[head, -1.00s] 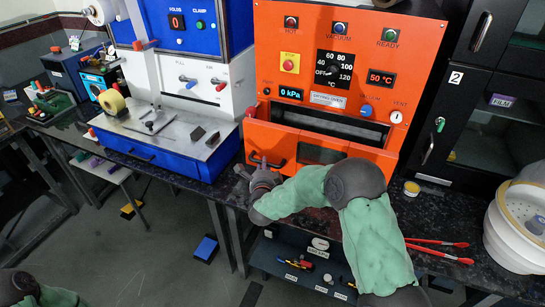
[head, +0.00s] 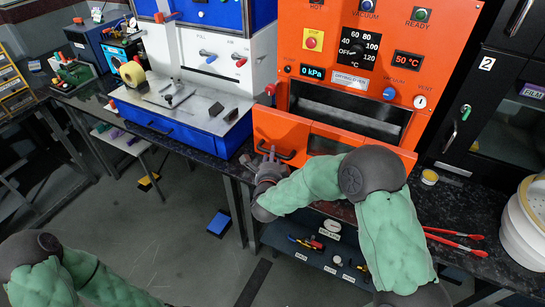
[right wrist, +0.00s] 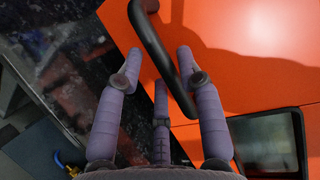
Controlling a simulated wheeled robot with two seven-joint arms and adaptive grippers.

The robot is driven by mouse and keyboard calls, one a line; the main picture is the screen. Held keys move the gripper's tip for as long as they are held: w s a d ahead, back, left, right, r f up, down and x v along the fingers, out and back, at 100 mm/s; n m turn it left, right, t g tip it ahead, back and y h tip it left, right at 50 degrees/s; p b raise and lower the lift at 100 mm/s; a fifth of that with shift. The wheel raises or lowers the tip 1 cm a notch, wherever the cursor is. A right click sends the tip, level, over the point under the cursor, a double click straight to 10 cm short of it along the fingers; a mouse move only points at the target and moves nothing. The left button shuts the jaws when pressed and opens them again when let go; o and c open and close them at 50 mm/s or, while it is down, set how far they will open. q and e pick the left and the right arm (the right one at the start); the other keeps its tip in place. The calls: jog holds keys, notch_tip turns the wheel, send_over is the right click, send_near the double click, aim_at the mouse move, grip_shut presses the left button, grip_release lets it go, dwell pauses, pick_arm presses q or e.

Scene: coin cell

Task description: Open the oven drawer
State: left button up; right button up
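The orange oven (head: 350,65) stands on the bench in the head view. Its orange drawer front (head: 280,130), with a dark window on the right, stands out from the body, and the grey inside shows above it. The black handle (head: 276,153) is at the front's left. My right gripper (head: 268,165) is at this handle. In the right wrist view, the handle (right wrist: 160,50) passes between the bent-in purple fingers of my right gripper (right wrist: 158,58), close against the right finger. Part of the grip is hidden. My left gripper is out of view; only my left arm shows.
A blue and white machine (head: 215,60) stands left of the oven. Red tongs (head: 455,240), a small yellow tub (head: 429,177) and a white round vessel (head: 520,235) are on the bench at right. A dark shelf with tools (head: 310,250) is below. The floor at left is mostly clear.

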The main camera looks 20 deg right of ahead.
dwell(0.3)
jog(key=v, duration=1.2)
jog(key=shift+d, duration=0.1)
